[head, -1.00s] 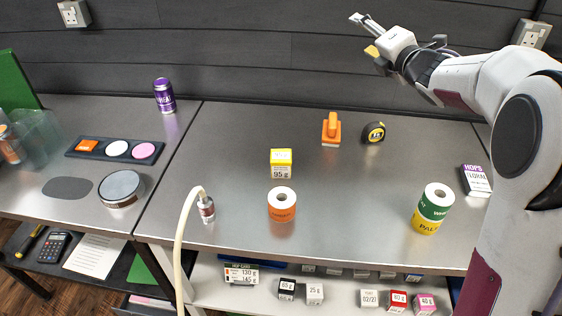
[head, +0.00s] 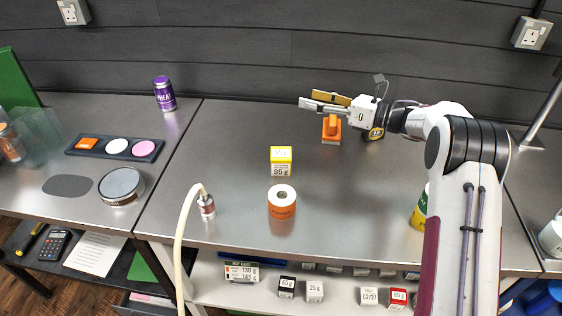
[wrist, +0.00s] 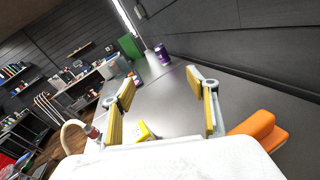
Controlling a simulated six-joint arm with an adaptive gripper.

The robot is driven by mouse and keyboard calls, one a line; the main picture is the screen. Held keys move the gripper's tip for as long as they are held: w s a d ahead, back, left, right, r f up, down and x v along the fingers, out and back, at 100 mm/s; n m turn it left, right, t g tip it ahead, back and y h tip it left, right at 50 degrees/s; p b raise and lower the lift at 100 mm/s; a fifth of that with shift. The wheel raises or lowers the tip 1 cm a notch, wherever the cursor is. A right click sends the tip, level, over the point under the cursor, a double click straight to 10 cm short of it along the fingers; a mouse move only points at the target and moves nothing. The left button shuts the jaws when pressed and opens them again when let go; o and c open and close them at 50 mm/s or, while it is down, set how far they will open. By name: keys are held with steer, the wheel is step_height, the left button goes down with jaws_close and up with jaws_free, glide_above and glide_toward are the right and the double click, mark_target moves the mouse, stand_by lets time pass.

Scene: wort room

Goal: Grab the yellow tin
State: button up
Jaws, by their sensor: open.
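The yellow tin (head: 281,154) is a small box with a yellow top and a white lower part marked 95 g. It stands upright on the steel bench (head: 230,200), left of the middle. In the wrist view the yellow tin (wrist: 146,132) shows low between the fingers, partly hidden by my gripper's body. My gripper (head: 306,100) is open and empty, pointing left, above and behind the tin and clear of it. In the wrist view the two yellow-padded fingers (wrist: 162,105) stand wide apart.
An orange stamp-like object (head: 331,130) stands just below my gripper. A tape measure (head: 374,134) is partly behind it. An orange label roll (head: 282,202) stands in front of the tin, and a hose end (head: 206,206) front left. Bench left of the tin is clear.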

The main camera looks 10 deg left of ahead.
mark_target(283, 153)
steer(key=s+f+n+g, duration=0.2)
steer(key=f, duration=0.2)
steer(key=s+f+n+g+y, duration=0.1)
steer(key=s+f+n+g, duration=0.4)
steer(key=s+f, duration=0.1)
steer(key=f, duration=0.1)
steer(key=shift+s+f+n+g+y, duration=0.25)
steer(key=shift+f+n+g+y, duration=0.05)
steer(key=shift+s+d+f+n+g, duration=0.15)
steer(key=shift+s+f+n+g, duration=0.15)
steer(key=shift+s+f, duration=0.15)
steer(key=shift+s+a+r, duration=0.1)
steer(key=shift+s+a, duration=0.1)
steer(key=shift+a, duration=1.1)
steer(key=shift+s+a+r, duration=0.1)
steer(key=shift+a, duration=1.2)
steer(key=shift+s+a, duration=0.1)
steer(key=shift+a, duration=1.2)
steer(key=c, duration=1.3)
